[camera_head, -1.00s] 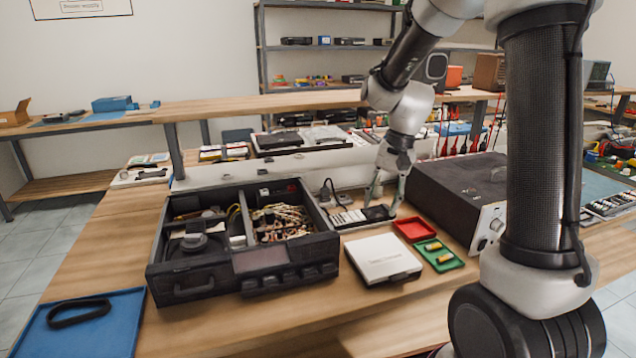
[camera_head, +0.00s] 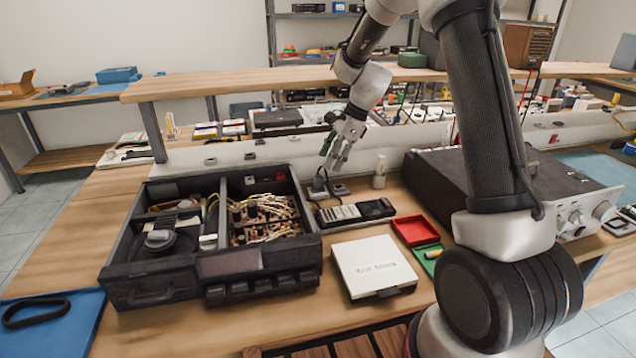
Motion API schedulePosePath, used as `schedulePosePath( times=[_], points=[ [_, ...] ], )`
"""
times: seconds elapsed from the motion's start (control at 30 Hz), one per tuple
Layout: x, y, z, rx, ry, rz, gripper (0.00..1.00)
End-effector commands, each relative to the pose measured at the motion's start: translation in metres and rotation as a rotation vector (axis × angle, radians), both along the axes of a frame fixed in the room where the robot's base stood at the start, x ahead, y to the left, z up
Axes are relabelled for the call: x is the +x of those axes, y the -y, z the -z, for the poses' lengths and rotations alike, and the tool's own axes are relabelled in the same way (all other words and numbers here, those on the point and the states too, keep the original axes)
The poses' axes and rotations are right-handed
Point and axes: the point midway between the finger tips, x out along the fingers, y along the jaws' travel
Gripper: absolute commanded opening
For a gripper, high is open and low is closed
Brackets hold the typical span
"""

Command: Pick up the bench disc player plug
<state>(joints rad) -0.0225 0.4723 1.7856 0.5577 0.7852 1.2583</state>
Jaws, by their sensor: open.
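The disc player (camera_head: 215,264) is a black machine with its lid off, its inner parts and wires showing, at the left of the bench. A small dark plug (camera_head: 319,185) with a thin black cord stands just behind its right rear corner, and I take it as the disc player plug. My gripper (camera_head: 333,161) is open and empty, pointing down just above and slightly right of the plug. It looks apart from the plug, though the depth between them is hard to tell. A small dark block (camera_head: 341,190) sits right beside the plug.
A dark strip with pale keys (camera_head: 355,212) lies in front of the plug. A white bottle (camera_head: 379,173) stands to its right. A white box (camera_head: 374,263), red tray (camera_head: 414,230) and green tray (camera_head: 428,255) lie nearer. A raised shelf (camera_head: 290,84) runs behind.

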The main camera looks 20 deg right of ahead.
Motion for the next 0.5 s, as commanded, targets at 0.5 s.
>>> schedulePosePath(
  times=[0.5],
  points=[
    [0.007,-0.032,0.058,-0.001,-0.003,-0.002,0.45]
  ],
)
